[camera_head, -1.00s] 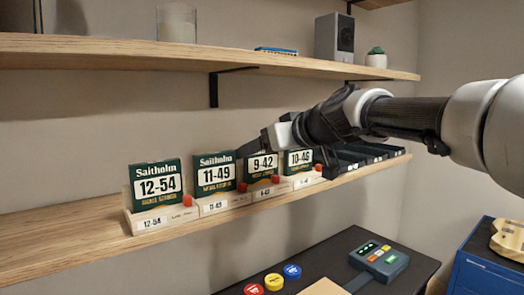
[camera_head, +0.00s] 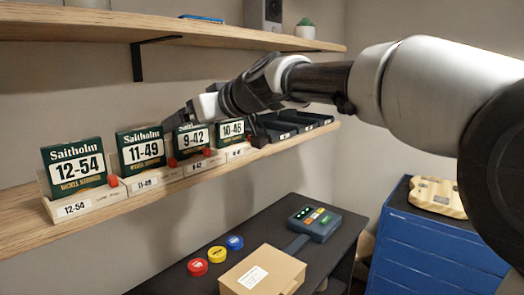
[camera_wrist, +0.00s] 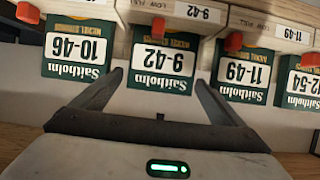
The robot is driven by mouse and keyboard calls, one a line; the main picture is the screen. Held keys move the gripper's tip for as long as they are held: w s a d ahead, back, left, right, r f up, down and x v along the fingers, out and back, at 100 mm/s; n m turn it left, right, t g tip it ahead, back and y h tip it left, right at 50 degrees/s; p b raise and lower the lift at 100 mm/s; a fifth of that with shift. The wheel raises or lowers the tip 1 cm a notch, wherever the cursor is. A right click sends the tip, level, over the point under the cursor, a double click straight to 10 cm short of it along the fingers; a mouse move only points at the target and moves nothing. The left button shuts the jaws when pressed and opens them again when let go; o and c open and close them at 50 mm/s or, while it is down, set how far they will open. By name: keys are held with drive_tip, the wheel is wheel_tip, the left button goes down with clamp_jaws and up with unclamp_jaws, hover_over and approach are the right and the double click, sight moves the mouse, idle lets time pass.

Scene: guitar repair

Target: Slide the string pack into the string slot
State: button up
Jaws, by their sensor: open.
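Green-and-white string packs stand in a row of pale wooden slots on the lower shelf. They read 12-54 (camera_head: 75,168), 11-49 (camera_head: 142,149), 9-42 (camera_head: 191,138) and 10-46 (camera_head: 231,131). Each sits in a slot with a matching label, such as the 9-42 slot (camera_head: 197,166), with a red tab at its front. My gripper (camera_head: 219,128) is at the 9-42 pack, which it partly covers. In the wrist view the open fingers (camera_wrist: 158,79) are on either side of the 9-42 pack (camera_wrist: 160,62), with gaps visible; the packs appear upside down.
Black bins (camera_head: 290,122) stand right of the slots on the shelf. An upper shelf (camera_head: 130,30) runs above. The black bench (camera_head: 175,270) below holds a cardboard box (camera_head: 262,272), a device (camera_head: 314,222) and coloured discs (camera_head: 217,254). A blue cabinet (camera_head: 420,245) stands right.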

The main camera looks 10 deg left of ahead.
wheel_tip(320, 180, up, 5)
drive_tip(key=p, duration=0.5)
drive_tip(key=shift+r, duration=0.1)
drive_tip(key=s+d+f+b, duration=0.2)
drive_tip(key=s+d+b, duration=0.2)
drive_tip(key=d+b, duration=0.55)
drive_tip(key=w+d+f+m+t+h+p, duration=0.5)
drive_tip(key=w+d+f+m+t+h, duration=0.1)
drive_tip(key=w+d+f, duration=0.9)
drive_tip(key=shift+w+f+m, duration=0.7)
drive_tip(key=shift+w+f, duration=0.1)
drive_tip(key=shift+f, duration=0.3)
